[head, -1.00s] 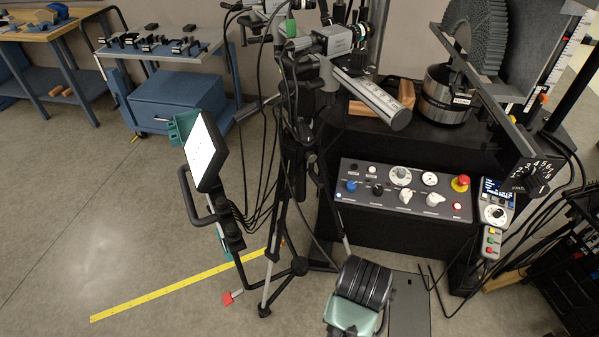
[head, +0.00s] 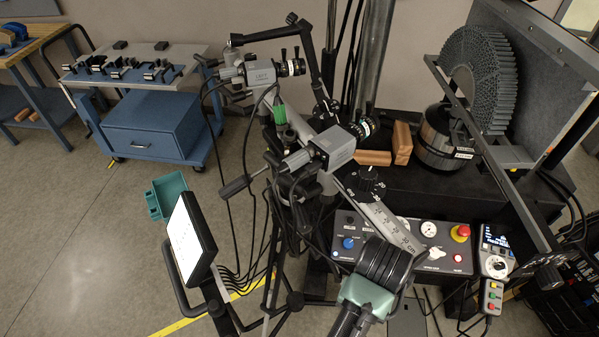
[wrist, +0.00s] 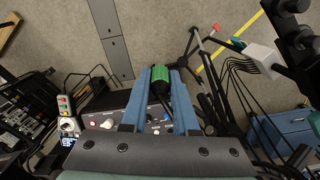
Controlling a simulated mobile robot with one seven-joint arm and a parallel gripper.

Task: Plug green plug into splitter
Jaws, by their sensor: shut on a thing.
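In the wrist view, my gripper (wrist: 161,78) has two blue fingers shut on a green plug (wrist: 160,72). A black cable runs from the plug back between the fingers. The plug is held in the air, with floor and equipment far behind it. In the head view, a small green piece (head: 279,114) shows beside the cameras on the stand. I cannot tell whether it is a plug. I cannot pick out the splitter for certain in either view. My fingers cannot be made out in the head view.
A tripod stand with grey cameras (head: 333,146) and hanging cables fills the middle. A tilted white screen (head: 188,240) stands left of it. A control panel (head: 430,236) with knobs is at the right. A blue cart (head: 155,125) stands at the back left. Open floor lies on the left.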

